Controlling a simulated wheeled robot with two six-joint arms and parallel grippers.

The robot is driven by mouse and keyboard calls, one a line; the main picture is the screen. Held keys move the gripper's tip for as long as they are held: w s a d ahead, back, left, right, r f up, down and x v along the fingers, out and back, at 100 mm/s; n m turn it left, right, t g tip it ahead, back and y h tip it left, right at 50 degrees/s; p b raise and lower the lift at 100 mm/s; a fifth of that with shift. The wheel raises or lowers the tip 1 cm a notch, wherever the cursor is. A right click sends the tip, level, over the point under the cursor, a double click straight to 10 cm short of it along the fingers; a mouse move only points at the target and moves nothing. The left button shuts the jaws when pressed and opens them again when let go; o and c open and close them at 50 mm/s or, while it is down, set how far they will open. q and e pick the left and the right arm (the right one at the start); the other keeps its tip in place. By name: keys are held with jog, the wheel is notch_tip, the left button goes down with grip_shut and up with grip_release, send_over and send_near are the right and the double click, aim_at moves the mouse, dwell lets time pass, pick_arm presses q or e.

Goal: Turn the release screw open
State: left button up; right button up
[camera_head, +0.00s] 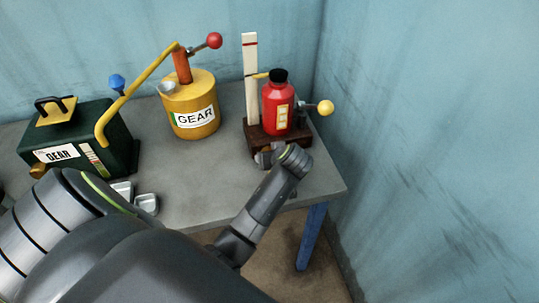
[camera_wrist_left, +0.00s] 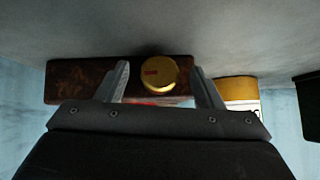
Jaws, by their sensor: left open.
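A round gold knob with a red mark (camera_wrist_left: 156,75), which looks like the release screw, sits on the front of a dark brown base (camera_wrist_left: 75,80). The wrist picture is upside down. My left gripper (camera_wrist_left: 164,82) is open, with one finger on each side of the knob and gaps visible on both sides. In the head view the base (camera_head: 253,137) carries a red bottle (camera_head: 277,105) with a black cap. My left gripper (camera_head: 264,157) is low in front of the base, and my wrist hides the knob there. My right gripper is not in view.
A green GEAR box (camera_head: 115,130) is farther left. A yellow-knobbed lever (camera_head: 325,107) juts right. The grey table (camera_head: 195,165) has bare room between.

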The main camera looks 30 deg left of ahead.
pick_arm(q)
jog(key=shift+w+a+f, duration=0.1)
jog(key=shift+a+f, duration=0.1)
jog(key=shift+r, duration=0.1)
jog(key=shift+d, duration=0.15)
